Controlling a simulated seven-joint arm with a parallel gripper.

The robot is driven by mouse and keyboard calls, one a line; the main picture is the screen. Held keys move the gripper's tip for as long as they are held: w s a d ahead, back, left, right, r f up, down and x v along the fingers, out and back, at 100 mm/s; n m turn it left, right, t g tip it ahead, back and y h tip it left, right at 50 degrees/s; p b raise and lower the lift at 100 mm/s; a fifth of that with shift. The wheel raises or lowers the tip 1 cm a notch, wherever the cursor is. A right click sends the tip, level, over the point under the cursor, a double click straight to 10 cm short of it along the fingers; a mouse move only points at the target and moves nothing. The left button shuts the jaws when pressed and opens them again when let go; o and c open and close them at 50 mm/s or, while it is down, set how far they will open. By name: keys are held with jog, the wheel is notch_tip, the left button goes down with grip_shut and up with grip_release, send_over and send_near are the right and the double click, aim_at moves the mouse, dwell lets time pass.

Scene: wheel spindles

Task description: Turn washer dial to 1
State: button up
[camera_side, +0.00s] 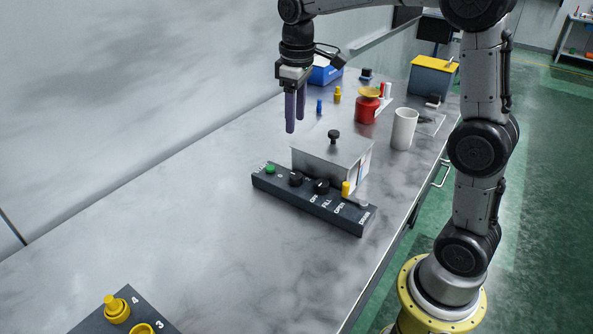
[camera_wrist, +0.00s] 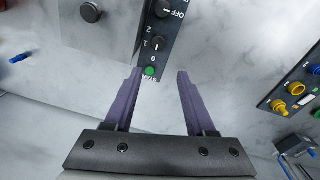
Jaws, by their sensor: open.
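The dark control panel (camera_side: 335,210) lies on the table in front of a grey metal box. The dial with marks 0, 1 and 2 is a small black knob (camera_side: 296,178); in the wrist view the same dial (camera_wrist: 157,42) sits above the green start button (camera_wrist: 150,71). Its pointer seems to be near the 0 side, but it is too small to be sure. My gripper (camera_side: 295,118) is open and empty, its purple fingers pointing down, above and behind the panel. In the wrist view its fingertips (camera_wrist: 160,74) are apart, with the button between them.
The grey box (camera_side: 325,158) with a black knob stands directly behind the panel. A second black dial (camera_side: 321,186) and a yellow lever (camera_side: 346,188) are on the panel. A white cup (camera_side: 404,128) and red can (camera_side: 367,108) stand behind right.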

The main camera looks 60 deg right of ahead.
aim_at(296, 175)
jog(key=shift+g, duration=0.4)
jog(key=f, duration=0.5)
jog(key=d+f, duration=0.1)
jog(key=f, duration=1)
jog(key=shift+w+d+f, duration=0.2)
jog(key=shift+w+f, duration=0.05)
jog(key=shift+w, duration=0.1)
grip_shut()
